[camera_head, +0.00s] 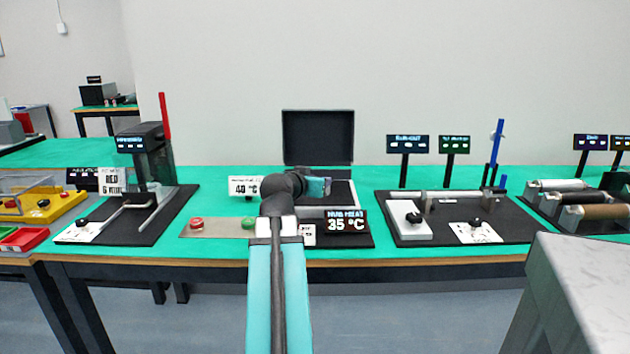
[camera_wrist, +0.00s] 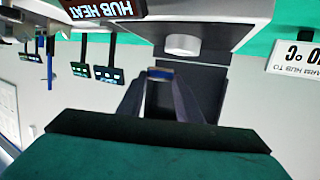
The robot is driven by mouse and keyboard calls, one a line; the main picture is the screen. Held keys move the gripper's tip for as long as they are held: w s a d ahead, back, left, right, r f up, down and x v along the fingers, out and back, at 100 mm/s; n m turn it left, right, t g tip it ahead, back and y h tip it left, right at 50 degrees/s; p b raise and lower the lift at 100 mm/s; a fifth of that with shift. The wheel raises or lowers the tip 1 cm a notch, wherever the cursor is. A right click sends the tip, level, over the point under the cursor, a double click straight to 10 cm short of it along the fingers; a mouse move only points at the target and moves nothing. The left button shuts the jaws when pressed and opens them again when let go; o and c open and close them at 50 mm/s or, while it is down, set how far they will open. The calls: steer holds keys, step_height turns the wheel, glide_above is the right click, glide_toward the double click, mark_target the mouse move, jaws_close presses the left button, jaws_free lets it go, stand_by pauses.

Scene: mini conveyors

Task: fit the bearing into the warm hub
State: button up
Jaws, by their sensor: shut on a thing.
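In the wrist view, which looks upside down, my gripper (camera_wrist: 162,80) is shut on a small ring-like thing with a blue band, likely the bearing (camera_wrist: 160,72). The bearing appears apart from the hub. In the head view my gripper (camera_head: 318,187) is over the middle station, and my arm hides the bearing and hub. The hub heat display (camera_head: 346,221) reads 35 °C. A white sign (camera_head: 245,186) behind shows 40 °C.
A red button (camera_head: 197,223) and a green button (camera_head: 248,222) sit on a plate left of my arm. A raised black panel (camera_head: 318,137) stands behind the station. Other stations stand either side: a press-like one (camera_head: 148,165) left, a shaft rig (camera_head: 460,205) right.

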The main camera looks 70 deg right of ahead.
steer(key=shift+w+d+r+p, duration=0.15)
steer(key=shift+d+p, duration=0.3)
steer(key=shift+p, duration=1.85)
steer(key=shift+w+d+r+p, duration=0.15)
steer(key=shift+d+p, duration=0.3)
steer(key=shift+p, duration=1.8)
steer(key=p, duration=0.8)
steer(key=shift+w+d+f, duration=0.15)
steer(key=shift+w+f, duration=0.05)
steer(key=shift+w+d+f, duration=0.1)
steer(key=shift+d+f, duration=0.05)
steer(key=shift+d, duration=0.1)
steer(key=shift+w+d+f+p, duration=0.1)
steer(key=shift+w+d+p, duration=0.25)
steer(key=shift+d, duration=0.7)
steer(key=shift+w+d+f+p, duration=0.2)
steer(key=shift+w+d, duration=0.3)
steer(key=shift+d, duration=0.5)
steer(key=shift+w+d+f+p, duration=0.1)
steer(key=shift+w+d+p, duration=0.25)
steer(key=shift+d, duration=0.7)
steer(key=shift+w, duration=0.1)
